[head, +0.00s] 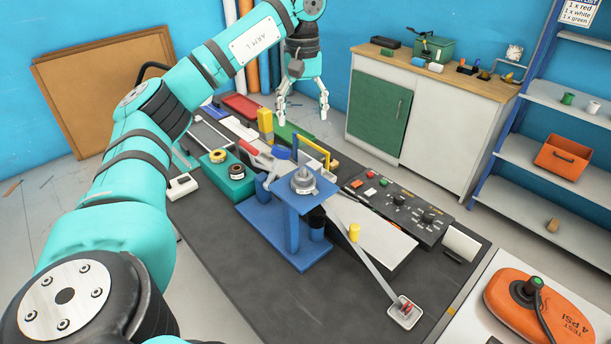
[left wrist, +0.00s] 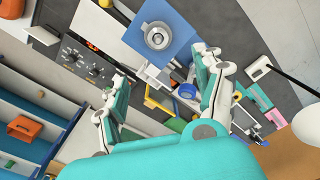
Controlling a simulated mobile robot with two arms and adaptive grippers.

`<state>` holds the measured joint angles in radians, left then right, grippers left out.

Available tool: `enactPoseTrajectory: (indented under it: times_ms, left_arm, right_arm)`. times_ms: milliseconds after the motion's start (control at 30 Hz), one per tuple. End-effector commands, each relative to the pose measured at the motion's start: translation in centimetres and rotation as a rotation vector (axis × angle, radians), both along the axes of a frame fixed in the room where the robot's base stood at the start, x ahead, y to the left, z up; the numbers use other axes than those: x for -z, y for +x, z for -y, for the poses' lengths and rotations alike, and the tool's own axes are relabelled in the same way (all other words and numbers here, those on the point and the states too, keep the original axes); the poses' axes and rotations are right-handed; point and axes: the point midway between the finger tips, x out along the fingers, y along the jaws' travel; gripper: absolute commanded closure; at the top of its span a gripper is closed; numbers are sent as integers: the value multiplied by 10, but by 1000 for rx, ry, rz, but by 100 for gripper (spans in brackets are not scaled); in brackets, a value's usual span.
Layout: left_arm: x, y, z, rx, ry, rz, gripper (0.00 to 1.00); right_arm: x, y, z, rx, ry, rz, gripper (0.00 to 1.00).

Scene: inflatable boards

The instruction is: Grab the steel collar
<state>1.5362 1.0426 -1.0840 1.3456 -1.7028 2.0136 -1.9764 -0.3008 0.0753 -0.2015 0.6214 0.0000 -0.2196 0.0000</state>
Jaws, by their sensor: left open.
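The steel collar (head: 304,180), a grey ring-shaped piece, sits on top of the blue stand (head: 292,228) in the middle of the workbench. In the left wrist view the collar (left wrist: 158,37) shows from above on the blue plate (left wrist: 148,62), with its round opening visible. My left gripper (head: 302,112) is open and empty, pointing down behind the stand in the head view. In the left wrist view its two fingers (left wrist: 160,78) are spread wide, and the collar lies beyond the fingertips, apart from them. My right gripper is not in view.
A black control panel (head: 398,204) lies right of the stand. An orange inflatable (head: 538,306) is at front right.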

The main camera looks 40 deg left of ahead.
Motion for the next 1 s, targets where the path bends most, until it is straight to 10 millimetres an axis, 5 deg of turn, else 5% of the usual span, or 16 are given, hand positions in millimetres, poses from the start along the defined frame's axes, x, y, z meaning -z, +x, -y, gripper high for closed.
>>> enactPoseTrajectory:
  times_ms: [400,1000]
  left_arm:
    - [86,-1,3,2,-4,-3,31]
    - [145,-8,9,0,-4,-2,31]
  right_arm:
    - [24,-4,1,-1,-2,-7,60]
    - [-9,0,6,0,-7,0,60]
